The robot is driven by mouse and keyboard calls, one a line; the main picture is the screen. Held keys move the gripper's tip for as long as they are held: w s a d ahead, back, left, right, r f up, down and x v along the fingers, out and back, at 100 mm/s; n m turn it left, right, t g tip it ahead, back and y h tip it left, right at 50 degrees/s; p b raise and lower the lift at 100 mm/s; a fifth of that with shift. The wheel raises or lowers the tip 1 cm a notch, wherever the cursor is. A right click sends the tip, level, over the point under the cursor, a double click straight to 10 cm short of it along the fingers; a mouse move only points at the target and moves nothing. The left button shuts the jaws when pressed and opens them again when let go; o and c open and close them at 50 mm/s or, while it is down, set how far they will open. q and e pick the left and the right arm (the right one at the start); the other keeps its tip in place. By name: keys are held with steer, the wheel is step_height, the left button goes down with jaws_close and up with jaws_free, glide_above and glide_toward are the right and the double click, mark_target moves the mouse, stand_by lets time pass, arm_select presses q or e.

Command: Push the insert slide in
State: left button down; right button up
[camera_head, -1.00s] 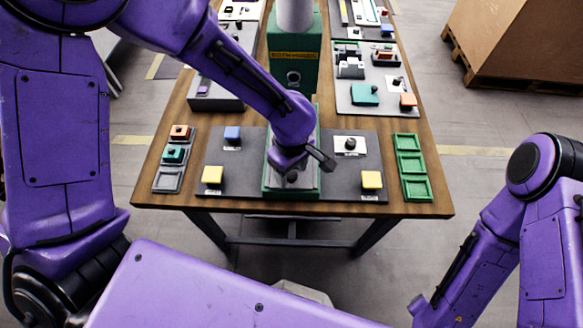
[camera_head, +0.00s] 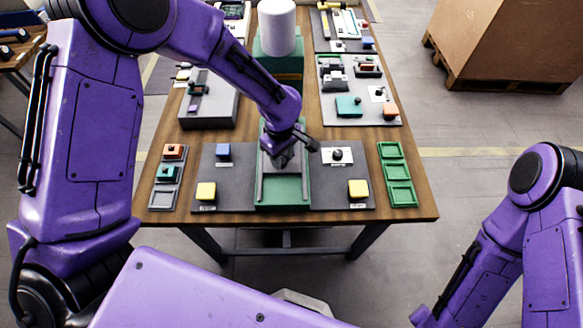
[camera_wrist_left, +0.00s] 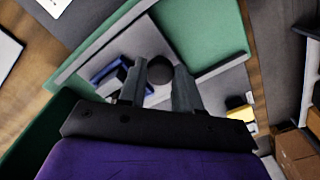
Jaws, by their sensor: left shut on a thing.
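The insert slide is a grey plate (camera_wrist_left: 137,43) with a dark round knob (camera_wrist_left: 160,70) on it, seen in the left wrist view. It sits on a green base (camera_head: 283,193) with grey side rails at the middle of the table's near half. My left gripper (camera_head: 284,158) points down over this base, and its two fingers (camera_wrist_left: 157,88) are shut on the knob, one on each side. In the head view my forearm and gripper hide most of the slide. The near part of the green base is bare. My right arm is at the right edge; its gripper is out of view.
Yellow buttons (camera_head: 206,191) (camera_head: 358,189) flank the green base. A black knob on a white plate (camera_head: 337,155) stands to its right. Green trays (camera_head: 397,175) lie at the table's right edge. A white cylinder (camera_head: 277,27) on a green housing stands behind.

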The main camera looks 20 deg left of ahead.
arm_select(q)
steer(key=shift+w+a, duration=0.1)
steer(key=shift+w, duration=0.15)
arm_select(e)
steer(key=shift+s+d, duration=0.2)
steer(key=shift+s, duration=0.05)
arm_select(q)
steer(key=c, duration=0.8)
jaws_free()
step_height(320, 180, up, 10)
steer(key=shift+r+b, duration=0.25)
steer(key=shift+b, duration=0.45)
arm_select(e)
steer(key=shift+f, duration=0.65)
